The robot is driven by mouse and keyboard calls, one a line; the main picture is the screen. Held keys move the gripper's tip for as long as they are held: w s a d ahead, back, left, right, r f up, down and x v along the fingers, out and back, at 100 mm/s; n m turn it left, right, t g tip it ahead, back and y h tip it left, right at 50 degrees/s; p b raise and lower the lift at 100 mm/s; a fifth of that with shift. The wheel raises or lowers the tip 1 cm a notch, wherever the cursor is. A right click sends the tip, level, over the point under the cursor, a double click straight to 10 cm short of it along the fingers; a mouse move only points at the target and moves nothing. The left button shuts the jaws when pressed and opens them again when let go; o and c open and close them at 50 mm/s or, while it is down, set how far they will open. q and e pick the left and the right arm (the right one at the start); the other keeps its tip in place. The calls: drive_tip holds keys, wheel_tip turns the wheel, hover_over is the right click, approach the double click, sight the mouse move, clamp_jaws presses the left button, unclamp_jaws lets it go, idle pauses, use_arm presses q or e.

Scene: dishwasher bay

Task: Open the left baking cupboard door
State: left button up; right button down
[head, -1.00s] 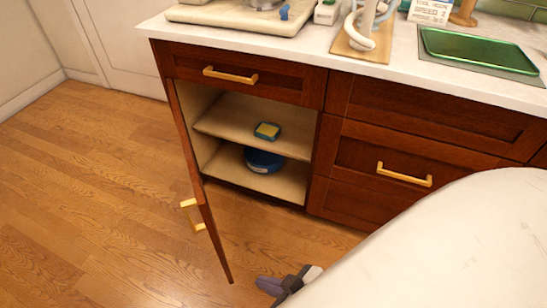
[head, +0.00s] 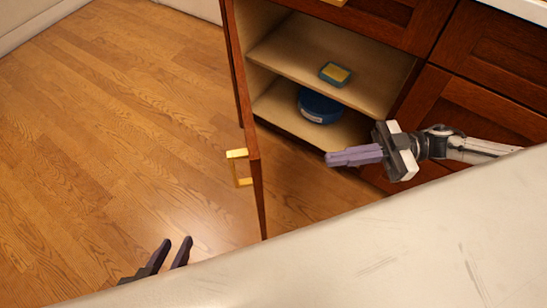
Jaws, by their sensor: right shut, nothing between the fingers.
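The left baking cupboard door (head: 247,110) is dark red-brown wood. It stands swung out from the cabinet, seen nearly edge-on, with the cupboard open. Its gold handle (head: 237,168) is on the left, outer side. My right gripper (head: 353,156) is shut and empty, in front of the opening, right of the door and apart from it. My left gripper (head: 169,253) is open and empty at the lower left, below and left of the handle, apart from the door. Its base is partly hidden by a pale surface at the bottom.
Inside the cupboard, a blue-and-yellow sponge-like block (head: 335,74) lies on the upper shelf (head: 300,55). A round blue container (head: 319,106) stands below. Drawers (head: 480,105) adjoin at the right. The wooden floor (head: 100,150) left of the door is clear.

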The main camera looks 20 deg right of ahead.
drive_tip(key=w+a, duration=0.1)
drive_tip(key=a, duration=1.2)
drive_tip(key=shift+w+r, duration=0.15)
drive_tip(key=shift+w, duration=0.2)
drive_tip(key=shift+a, duration=0.2)
